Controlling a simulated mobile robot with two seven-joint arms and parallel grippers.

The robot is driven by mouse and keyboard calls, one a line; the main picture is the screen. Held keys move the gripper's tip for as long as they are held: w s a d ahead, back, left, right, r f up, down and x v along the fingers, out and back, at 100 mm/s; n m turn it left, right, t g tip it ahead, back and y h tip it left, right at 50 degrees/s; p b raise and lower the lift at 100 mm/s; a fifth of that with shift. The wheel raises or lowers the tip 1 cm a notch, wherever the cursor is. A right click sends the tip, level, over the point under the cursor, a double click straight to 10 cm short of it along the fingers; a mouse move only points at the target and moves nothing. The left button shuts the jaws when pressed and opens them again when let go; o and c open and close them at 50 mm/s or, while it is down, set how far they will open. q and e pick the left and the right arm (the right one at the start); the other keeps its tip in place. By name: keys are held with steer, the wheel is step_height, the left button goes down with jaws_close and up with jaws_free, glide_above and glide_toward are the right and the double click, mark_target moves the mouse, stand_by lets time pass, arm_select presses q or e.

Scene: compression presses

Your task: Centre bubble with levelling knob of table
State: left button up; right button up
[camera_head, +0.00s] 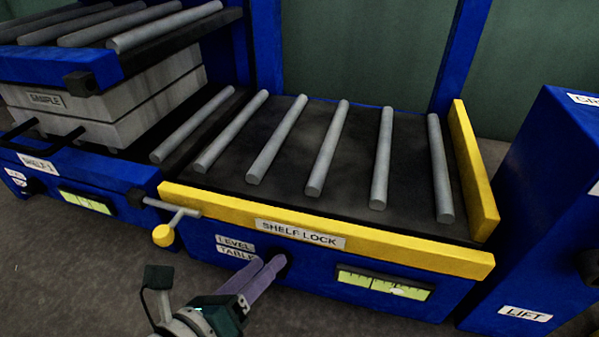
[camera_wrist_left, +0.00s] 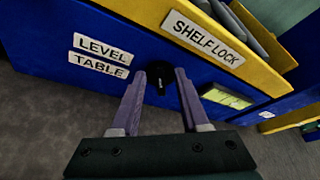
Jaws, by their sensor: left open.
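The table's black levelling knob (camera_head: 285,262) is on the blue front panel, right of the "LEVEL TABLE" labels (camera_head: 236,247). In the head view it is mostly hidden by my left gripper (camera_head: 272,266). In the left wrist view the knob (camera_wrist_left: 160,86) lies between the two open purple fingertips (camera_wrist_left: 160,78), with a gap visible on at least the left side. I cannot tell whether a finger touches it. The table's yellow-green level vial (camera_head: 382,284) is right of the knob. A pale bubble (camera_head: 398,291) appears right of the vial's middle. My right gripper is not in view.
A yellow "SHELF LOCK" bar (camera_head: 350,240) runs above the knob. A yellow-tipped handle (camera_head: 164,234) juts out to the left. Shelf 1 has its own vial (camera_head: 86,201). A blue lift unit (camera_head: 545,220) stands at the right. The floor in front is clear.

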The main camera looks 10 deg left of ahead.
arm_select(q)
steer(key=p+v, duration=0.5)
steer(key=v, duration=0.5)
steer(key=shift+w+r, duration=0.1)
steer(key=shift+c, duration=0.4)
